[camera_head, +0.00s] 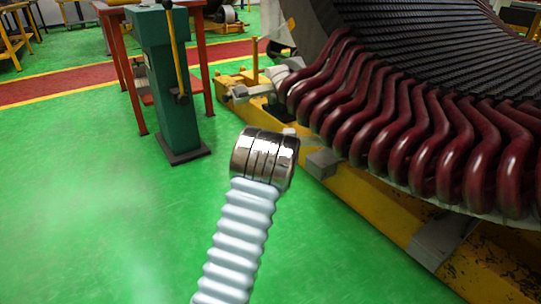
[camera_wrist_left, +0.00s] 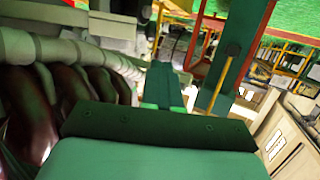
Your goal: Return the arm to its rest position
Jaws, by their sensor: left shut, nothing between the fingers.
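My left gripper (camera_wrist_left: 163,88) shows in the left wrist view, beyond a dark green plate. Its fingers are shut together with nothing between them. My left gripper does not show in the head view, and my right gripper is in neither view. The stator (camera_head: 430,60) fills the upper right of the head view, with a row of dark red winding ends (camera_head: 415,135) along its lower edge. Similar dark red winding ends (camera_wrist_left: 68,88) show at the left of the left wrist view, beside the gripper and apart from its fingertips.
A yellow base frame (camera_head: 385,210) runs under the stator. A green post (camera_head: 165,80) with a yellow lever stands at the upper left, beside a red-legged table (camera_head: 112,55). A pale ribbed tube with a metal collar rises at the centre. The green floor (camera_head: 80,200) is clear at left.

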